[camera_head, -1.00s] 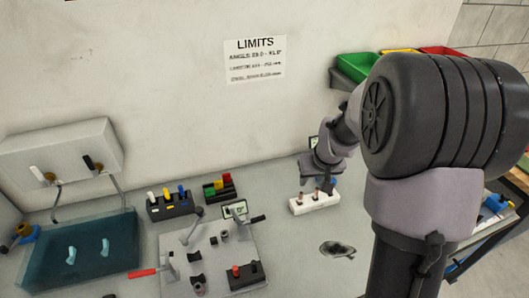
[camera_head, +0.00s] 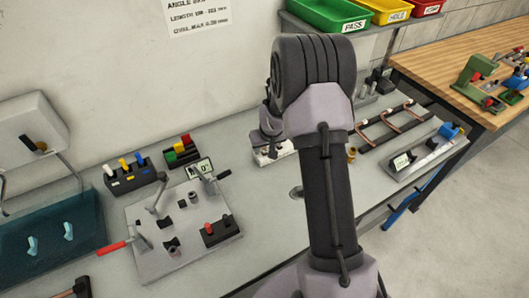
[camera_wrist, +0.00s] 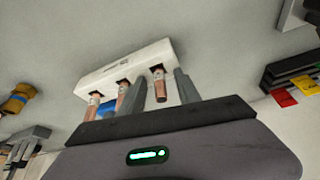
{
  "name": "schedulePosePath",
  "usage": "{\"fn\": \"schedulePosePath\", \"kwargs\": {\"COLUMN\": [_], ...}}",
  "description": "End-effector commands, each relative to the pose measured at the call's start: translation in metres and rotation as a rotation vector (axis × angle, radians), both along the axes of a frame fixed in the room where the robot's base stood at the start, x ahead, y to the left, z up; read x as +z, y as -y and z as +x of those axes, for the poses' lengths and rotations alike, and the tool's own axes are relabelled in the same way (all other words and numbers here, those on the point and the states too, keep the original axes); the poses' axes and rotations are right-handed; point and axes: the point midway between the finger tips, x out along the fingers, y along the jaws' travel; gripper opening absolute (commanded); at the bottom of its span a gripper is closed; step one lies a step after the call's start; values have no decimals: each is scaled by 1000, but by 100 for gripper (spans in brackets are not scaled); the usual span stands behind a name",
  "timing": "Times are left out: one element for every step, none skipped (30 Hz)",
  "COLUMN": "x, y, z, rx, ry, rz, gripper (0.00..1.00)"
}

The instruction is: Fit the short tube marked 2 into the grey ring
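A white block (camera_wrist: 130,65) holds three short copper tubes. In the wrist view these are the left tube (camera_wrist: 90,110), the middle tube (camera_wrist: 122,93) and the right tube (camera_wrist: 158,88). Their marks are not readable, so I cannot tell which is 2. My gripper (camera_wrist: 161,88) is open, its two fingers apart with the right tube seen between them; contact is not visible. In the head view the block (camera_head: 274,156) is partly hidden by my arm. A grey fixture plate (camera_head: 150,265) carries small dark fittings; I cannot tell which is the grey ring.
A block with coloured handles (camera_head: 130,175) and a red-yellow-green block (camera_head: 182,150) stand behind the plate. A rack with bent copper tubes (camera_head: 385,125) is at right. Green (camera_head: 328,14) and yellow (camera_head: 385,10) bins are above.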

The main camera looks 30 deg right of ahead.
Motion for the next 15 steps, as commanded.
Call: {"fn": "schedulePosePath", "kwargs": {"x": [0,1,1,1,1,1,1,1,1,1,1,1,1,1,1], "y": [0,0,0,0,0,0,0,0,0,0,0,0,0,0,0], "z": [0,0,0,0,0,0,0,0,0,0,0,0,0,0,0], "rx": [0,0,0,0,0,0,0,0,0,0,0,0,0,0,0], "ry": [0,0,0,0,0,0,0,0,0,0,0,0,0,0,0], "rz": [0,0,0,0,0,0,0,0,0,0,0,0,0,0,0], "gripper": [40,38,30,24,18,10,4,0,0,0,0,0,0,0,0]}}
